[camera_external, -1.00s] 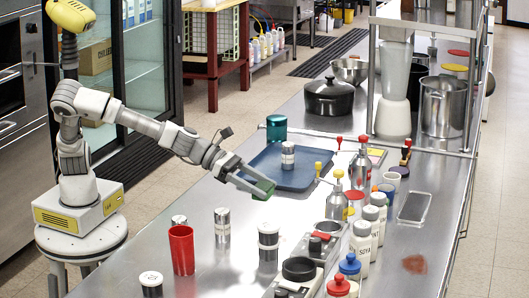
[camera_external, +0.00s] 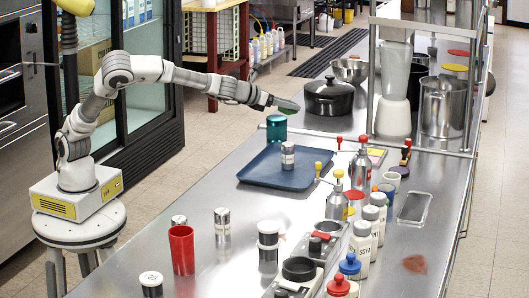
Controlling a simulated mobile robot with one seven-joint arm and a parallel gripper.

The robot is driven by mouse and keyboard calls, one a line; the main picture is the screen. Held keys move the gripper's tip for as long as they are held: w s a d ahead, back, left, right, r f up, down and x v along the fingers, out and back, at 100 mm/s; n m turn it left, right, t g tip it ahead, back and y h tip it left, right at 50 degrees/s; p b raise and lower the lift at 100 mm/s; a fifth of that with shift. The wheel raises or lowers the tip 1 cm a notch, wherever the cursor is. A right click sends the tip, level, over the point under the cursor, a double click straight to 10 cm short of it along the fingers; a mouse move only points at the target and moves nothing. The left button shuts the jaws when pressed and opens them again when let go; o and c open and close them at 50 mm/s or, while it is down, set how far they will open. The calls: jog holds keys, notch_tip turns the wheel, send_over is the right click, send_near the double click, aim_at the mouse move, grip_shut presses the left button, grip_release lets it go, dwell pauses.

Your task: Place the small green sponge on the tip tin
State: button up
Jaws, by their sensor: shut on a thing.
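My gripper (camera_external: 272,100) is shut on the small green sponge (camera_external: 288,105), which shows as a flat dark green piece at its end. It is held in the air, just above and slightly right of a teal tin (camera_external: 276,131) in the picture. The teal tin stands upright near the far left edge of the steel counter, behind the blue tray. It may be the tip tin; no label can be read. The sponge looks apart from the tin, but the exact height of the gap cannot be told.
A black lidded pot (camera_external: 335,97) stands right of the sponge. A blue tray (camera_external: 257,178) with a silver canister (camera_external: 287,156) lies in front. A red cup (camera_external: 182,250), several canisters and bottles stand nearer. A thin metal rail (camera_external: 325,134) runs beside the tin.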

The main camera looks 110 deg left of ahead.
jog(key=s+a+r+n+g+y, duration=0.2)
jog(key=s+a+n+g, duration=0.1)
jog(key=s+a, duration=0.5)
send_over(276, 117)
jog(key=f, duration=0.7)
jog(key=shift+d, duration=0.3)
jog(key=shift+a+f+b, duration=0.1)
jog(key=shift+f+b, duration=0.5)
jog(key=shift+f, duration=1.5)
jog(key=shift+f, duration=0.2)
jog(key=o, duration=1.3)
